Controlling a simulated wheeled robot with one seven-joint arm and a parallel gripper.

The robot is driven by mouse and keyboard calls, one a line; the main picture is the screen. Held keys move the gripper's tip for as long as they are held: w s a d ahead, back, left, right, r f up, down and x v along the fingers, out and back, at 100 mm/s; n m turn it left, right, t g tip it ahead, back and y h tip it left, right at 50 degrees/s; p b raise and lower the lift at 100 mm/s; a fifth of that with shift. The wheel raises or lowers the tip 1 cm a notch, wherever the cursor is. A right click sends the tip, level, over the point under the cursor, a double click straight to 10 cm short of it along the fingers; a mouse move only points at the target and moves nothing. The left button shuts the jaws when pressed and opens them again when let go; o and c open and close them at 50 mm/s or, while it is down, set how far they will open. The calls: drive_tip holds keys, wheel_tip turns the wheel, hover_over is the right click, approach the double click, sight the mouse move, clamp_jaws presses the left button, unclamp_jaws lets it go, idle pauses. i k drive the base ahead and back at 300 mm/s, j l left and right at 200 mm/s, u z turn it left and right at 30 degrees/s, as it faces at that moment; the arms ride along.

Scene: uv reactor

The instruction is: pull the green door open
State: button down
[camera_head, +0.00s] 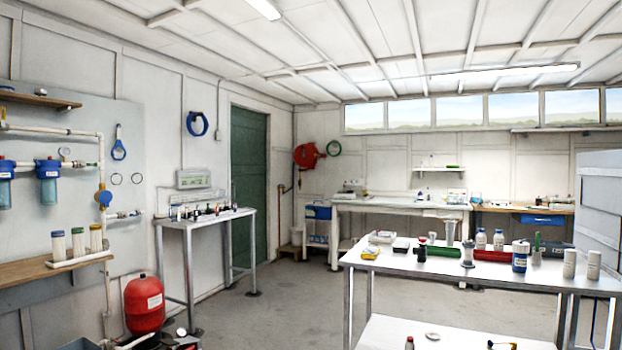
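The green door (248,180) stands in the left wall, toward the far corner of the room. It looks shut in its frame. A tall narrow table with small items stands in front of it and hides part of its lower left. I cannot make out the door's handle at this distance. My gripper is not in the head view.
The narrow table (190,225) stands by the left wall before the door. A red tank (144,305) stands on the floor at lower left. A long white table (480,266) with bottles fills the right foreground. Grey floor (275,305) between them is clear.

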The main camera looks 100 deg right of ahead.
sight(248, 150)
drive_tip(key=z, duration=3.15)
drive_tip(key=i+z, duration=0.35)
drive_tip(key=i, duration=5.5)
drive_tip(key=i+u, duration=0.15)
drive_tip(key=i, duration=0.35)
drive_tip(key=i+l+u, duration=0.15)
drive_tip(key=i, duration=0.4)
drive_tip(key=i+l+u, duration=0.1)
drive_tip(key=i, duration=0.4)
